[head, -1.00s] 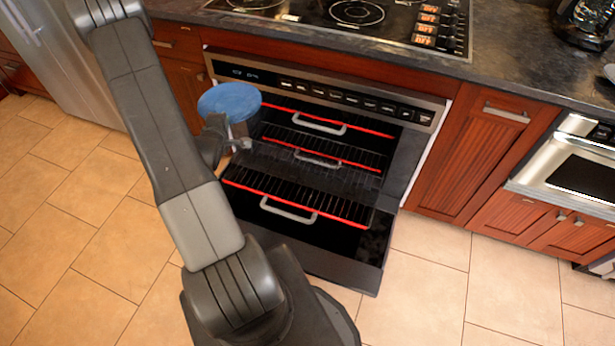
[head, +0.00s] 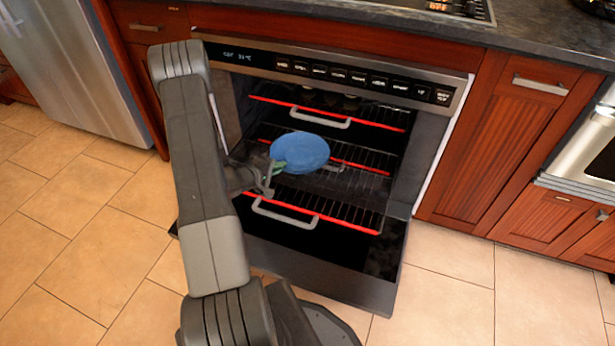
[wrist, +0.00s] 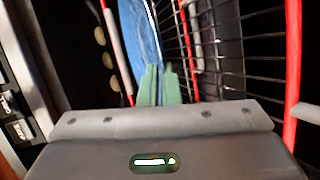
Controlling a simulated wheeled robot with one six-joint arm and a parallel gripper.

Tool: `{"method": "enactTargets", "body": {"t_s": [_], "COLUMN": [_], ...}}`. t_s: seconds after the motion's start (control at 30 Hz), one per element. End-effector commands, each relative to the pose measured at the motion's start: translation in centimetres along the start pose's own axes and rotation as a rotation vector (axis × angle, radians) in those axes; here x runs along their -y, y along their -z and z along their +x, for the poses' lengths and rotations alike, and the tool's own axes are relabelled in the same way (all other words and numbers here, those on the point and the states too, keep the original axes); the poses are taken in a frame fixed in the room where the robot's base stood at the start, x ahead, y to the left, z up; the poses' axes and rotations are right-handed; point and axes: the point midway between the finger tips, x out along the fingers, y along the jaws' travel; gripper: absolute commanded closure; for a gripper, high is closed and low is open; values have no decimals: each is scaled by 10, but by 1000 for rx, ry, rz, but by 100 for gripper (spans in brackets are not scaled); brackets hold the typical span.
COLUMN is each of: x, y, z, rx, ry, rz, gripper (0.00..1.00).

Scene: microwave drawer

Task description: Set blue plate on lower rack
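The blue plate (head: 301,152) is held flat in front of the open oven, above the lower rack (head: 330,207). My gripper (head: 272,176) is at the plate's left edge. In the wrist view, the green fingers of my gripper (wrist: 158,85) are closed on the rim of the blue plate (wrist: 138,40). The lower rack has a red front bar and a grey handle, and it is pulled partway out over the lowered door. The plate hides part of the middle rack.
The oven (head: 330,78) has its door (head: 310,255) lowered. The upper rack (head: 370,115) and middle rack (head: 360,168) also have red bars and grey handles. Wooden cabinets (head: 505,130) flank the oven, and the tiled floor in front is open.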

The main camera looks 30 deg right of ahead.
Motion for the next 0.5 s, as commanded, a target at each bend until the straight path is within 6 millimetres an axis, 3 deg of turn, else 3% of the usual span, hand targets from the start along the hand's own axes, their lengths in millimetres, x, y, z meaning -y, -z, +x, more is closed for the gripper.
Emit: {"method": "enactTargets", "body": {"t_s": [0.4, 0.5], "x": [59, 65], "y": [-4, -3], "z": [28, 32], "rx": [25, 24], "ry": [-2, -2], "rz": [10, 10], "gripper": [100, 100]}}
